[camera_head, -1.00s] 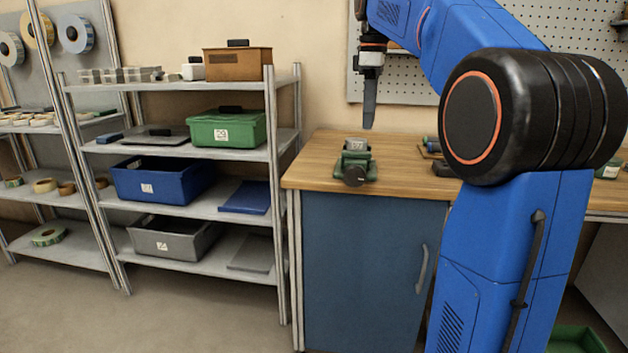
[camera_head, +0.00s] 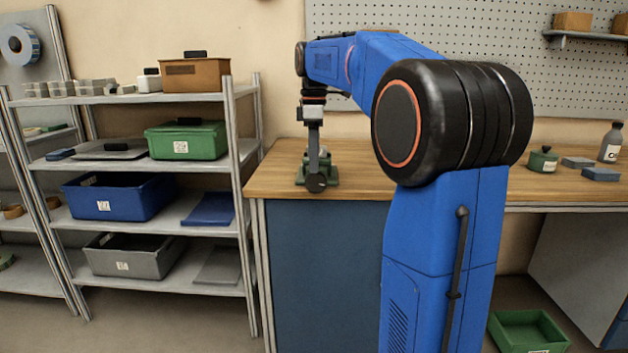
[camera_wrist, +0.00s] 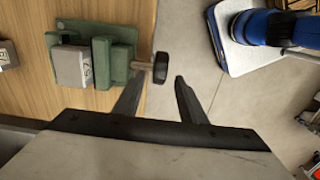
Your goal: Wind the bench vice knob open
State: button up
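The bench vice (camera_head: 331,172) is green and sits at the front edge of the wooden bench, partly hidden behind my gripper in the head view. In the wrist view the vice (camera_wrist: 110,62) has a grey block with a label in its jaws.
The wooden bench top (camera_head: 275,180) runs right, with a green pot (camera_head: 543,160) and a bottle (camera_head: 610,143) far along it. A shelf rack with a blue bin (camera_head: 120,195) and a green box (camera_head: 186,140) stands left. A green tray (camera_head: 528,332) lies at lower right.

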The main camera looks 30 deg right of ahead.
aim_at(314, 193)
jog(key=shift+f, duration=3.1)
jog(key=shift+c, duration=0.7)
grip_shut()
